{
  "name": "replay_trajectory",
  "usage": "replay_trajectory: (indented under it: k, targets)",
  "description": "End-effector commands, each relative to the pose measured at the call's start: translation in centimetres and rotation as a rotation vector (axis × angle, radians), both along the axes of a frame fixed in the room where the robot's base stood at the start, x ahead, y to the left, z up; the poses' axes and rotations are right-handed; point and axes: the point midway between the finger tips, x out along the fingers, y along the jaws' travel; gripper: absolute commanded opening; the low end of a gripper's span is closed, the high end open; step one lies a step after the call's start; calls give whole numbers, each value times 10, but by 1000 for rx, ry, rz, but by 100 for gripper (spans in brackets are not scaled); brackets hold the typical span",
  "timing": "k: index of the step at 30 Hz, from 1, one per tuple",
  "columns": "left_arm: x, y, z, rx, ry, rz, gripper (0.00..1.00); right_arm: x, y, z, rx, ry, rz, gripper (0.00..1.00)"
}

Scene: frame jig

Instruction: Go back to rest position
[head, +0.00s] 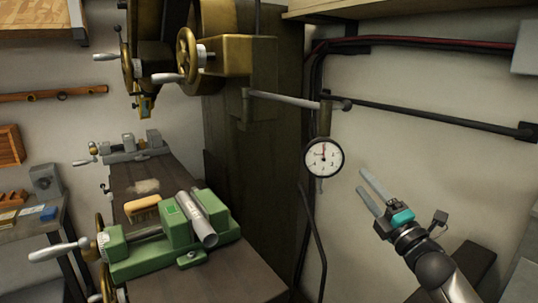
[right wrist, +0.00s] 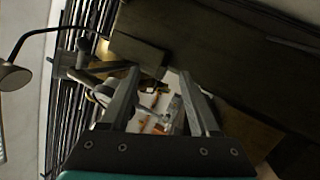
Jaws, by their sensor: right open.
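My right gripper (head: 362,181) is at the right of the head view, raised in front of the pale wall. Its two fingers are spread apart and nothing is between them. It points up and left, to the right of the dial gauge (head: 323,158) and apart from it. In the right wrist view the two fingers (right wrist: 158,72) also stand apart and empty, with a blurred, cluttered background between them. My left gripper is in neither view.
A green vise (head: 150,256) with a grey metal tube (head: 197,219) sits on the dark machine table (head: 256,275). A wooden brush (head: 143,206) lies behind it. A tall machine column (head: 252,130) stands at the centre. Cables run along the wall.

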Motion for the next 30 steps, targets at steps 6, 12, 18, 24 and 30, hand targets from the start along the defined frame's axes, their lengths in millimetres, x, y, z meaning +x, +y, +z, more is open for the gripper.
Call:
replay_trajectory:
  k: [6, 12, 18, 24, 30]
  targets:
    - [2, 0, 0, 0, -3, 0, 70, -36, 5, -83, 384, 328, -141, 62]
    - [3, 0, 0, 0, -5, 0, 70, -96, 9, -162, 719, 645, -309, 62]
    - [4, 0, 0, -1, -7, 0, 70, -185, 21, -230, 1022, 968, -517, 62]
    - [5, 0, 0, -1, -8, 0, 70, -274, 36, -267, 1230, 1226, -726, 62]
    - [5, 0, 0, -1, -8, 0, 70, -340, 48, -279, 1343, 1392, -883, 62]
